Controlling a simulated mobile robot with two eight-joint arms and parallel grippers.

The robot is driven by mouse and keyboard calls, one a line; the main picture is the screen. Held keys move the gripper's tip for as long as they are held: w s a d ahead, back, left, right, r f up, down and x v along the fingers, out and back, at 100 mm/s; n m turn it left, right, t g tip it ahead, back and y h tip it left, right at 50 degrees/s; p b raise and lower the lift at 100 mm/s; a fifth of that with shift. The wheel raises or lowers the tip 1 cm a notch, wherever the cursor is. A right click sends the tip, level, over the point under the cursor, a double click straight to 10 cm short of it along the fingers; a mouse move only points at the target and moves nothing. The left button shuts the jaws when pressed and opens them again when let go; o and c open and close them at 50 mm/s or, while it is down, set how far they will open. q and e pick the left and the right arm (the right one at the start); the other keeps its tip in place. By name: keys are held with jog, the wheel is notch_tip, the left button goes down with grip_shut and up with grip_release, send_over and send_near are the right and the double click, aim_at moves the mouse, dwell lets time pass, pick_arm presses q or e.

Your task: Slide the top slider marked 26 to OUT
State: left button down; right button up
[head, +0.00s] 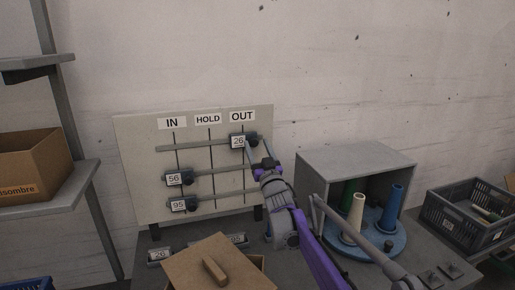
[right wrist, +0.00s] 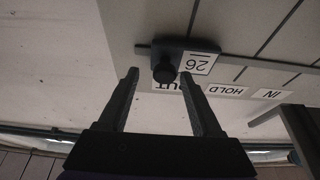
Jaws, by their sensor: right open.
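The top slider marked 26 (head: 238,141) sits on the top rail of the pale board (head: 140,190), under the OUT label (head: 242,116). Its black knob is at its right end. In the right wrist view the slider (right wrist: 198,63) appears upside down, near the OUT label, which is partly hidden by a finger. My right gripper (head: 259,151) is open at the knob. In the wrist view its fingertips (right wrist: 160,77) stand apart on either side of the knob, and I cannot tell whether they touch it. My left gripper is not in view.
Sliders marked 56 (head: 174,179) and 95 (head: 178,206) sit on lower rails under IN. A grey open box (head: 355,157) with coloured cones on a blue disc stands right of my arm. A brown lidded box (head: 205,268) is in front. A dark crate (head: 465,220) is far right.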

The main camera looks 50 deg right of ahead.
jog(key=shift+a, duration=0.1)
jog(key=b+v, duration=0.1)
jog(key=v, duration=0.9)
jog(key=shift+s+f, duration=0.25)
jog(key=shift+s, duration=0.1)
jog(key=shift+a, duration=0.1)
